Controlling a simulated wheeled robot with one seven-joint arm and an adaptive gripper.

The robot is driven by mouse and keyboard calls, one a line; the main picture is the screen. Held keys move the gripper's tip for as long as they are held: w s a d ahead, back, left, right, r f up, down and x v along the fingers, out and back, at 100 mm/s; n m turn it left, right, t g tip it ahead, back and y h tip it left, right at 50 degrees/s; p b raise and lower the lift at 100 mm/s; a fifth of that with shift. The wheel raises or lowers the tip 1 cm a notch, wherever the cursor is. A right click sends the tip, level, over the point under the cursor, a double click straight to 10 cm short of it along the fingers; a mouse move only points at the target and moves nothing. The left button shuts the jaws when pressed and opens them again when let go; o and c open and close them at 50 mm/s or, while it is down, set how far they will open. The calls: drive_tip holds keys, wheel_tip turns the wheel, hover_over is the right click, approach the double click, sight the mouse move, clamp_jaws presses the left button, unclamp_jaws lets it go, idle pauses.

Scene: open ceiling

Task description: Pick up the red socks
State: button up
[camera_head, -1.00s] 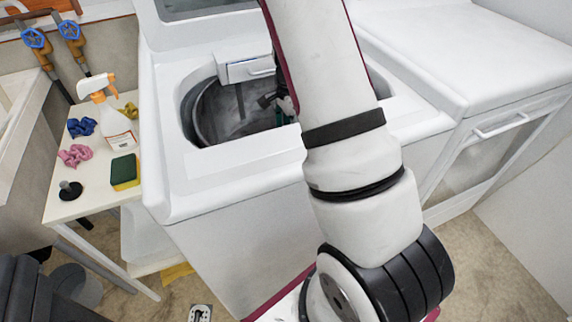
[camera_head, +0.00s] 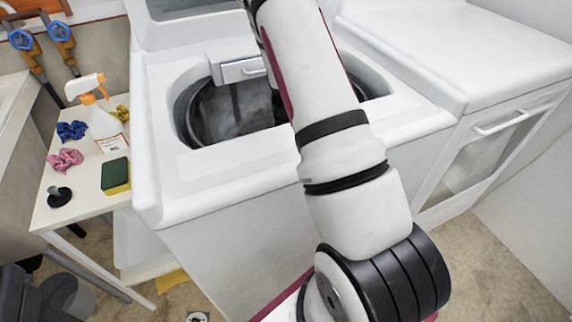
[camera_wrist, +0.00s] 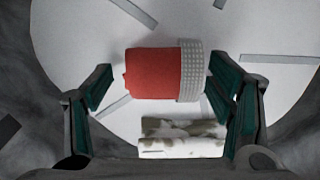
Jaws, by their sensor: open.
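The red socks (camera_wrist: 153,74) show in the wrist view as a red roll with a pale grey ribbed cuff at its right end. They lie on the light floor of the washer drum. My gripper (camera_wrist: 160,90) is open, with one green-padded finger to the left of the socks and one to the right. No contact between the fingers and the socks is clear. In the head view my arm reaches over the washer opening, and the socks and gripper are hidden there.
A white and brown-grey cloth roll (camera_wrist: 182,138) lies close below the socks. The drum wall (camera_wrist: 30,140) surrounds the gripper. The top-loading washer (camera_head: 235,165) stands open. A side table (camera_head: 85,195) at left holds a spray bottle (camera_head: 104,125) and a sponge (camera_head: 115,173).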

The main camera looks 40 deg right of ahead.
drive_tip(key=shift+c, duration=0.2)
drive_tip(key=c, duration=1.2)
